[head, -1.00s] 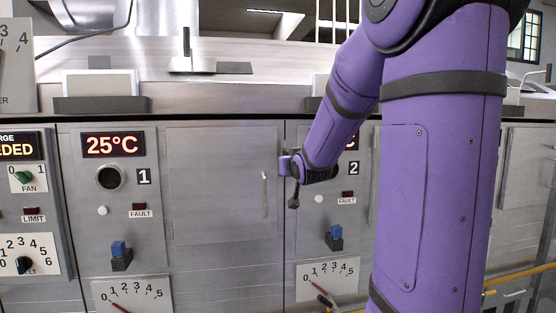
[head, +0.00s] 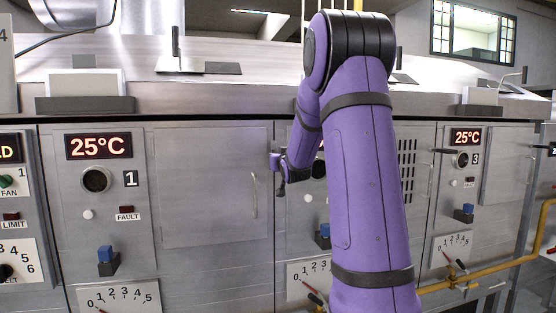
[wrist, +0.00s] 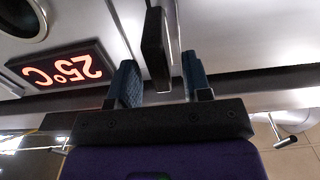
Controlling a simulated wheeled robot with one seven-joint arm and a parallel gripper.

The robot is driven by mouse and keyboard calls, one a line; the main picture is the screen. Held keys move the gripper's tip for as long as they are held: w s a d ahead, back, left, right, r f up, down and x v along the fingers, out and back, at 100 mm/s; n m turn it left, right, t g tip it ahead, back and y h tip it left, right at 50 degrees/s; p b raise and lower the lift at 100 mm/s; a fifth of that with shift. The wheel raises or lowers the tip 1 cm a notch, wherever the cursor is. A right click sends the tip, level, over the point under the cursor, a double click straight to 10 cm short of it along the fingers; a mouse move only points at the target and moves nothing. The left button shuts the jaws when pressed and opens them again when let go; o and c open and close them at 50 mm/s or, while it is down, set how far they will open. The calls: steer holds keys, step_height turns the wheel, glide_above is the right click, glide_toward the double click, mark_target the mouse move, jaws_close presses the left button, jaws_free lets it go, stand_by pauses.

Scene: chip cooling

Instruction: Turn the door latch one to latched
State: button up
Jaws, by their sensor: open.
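The door latch one lever (wrist: 155,45) shows in the wrist view as a dark bar between my fingers. My gripper (wrist: 160,62) is open, with one blue-grey finger on each side of the bar; I cannot tell whether either finger touches it. In the head view, a small dark piece that looks like this lever (head: 281,188) hangs down beside my wrist, at the right edge of door one (head: 208,190). The fingers and the latch pivot are mostly hidden there by my arm. Door one looks shut, with a pale vertical handle (head: 254,195).
Panel one's display (head: 98,146) reads 25°C. Panel three's display (head: 466,137) stands to the right, with a dark horizontal lever (head: 445,151) left of it. A yellow pipe (head: 500,265) runs at lower right. A ledge (head: 85,104) overhangs the panels.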

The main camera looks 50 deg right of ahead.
steer(key=shift+w+d, duration=0.4)
steer(key=shift+w, duration=0.2)
steer(key=shift+c, duration=0.4)
jaws_close()
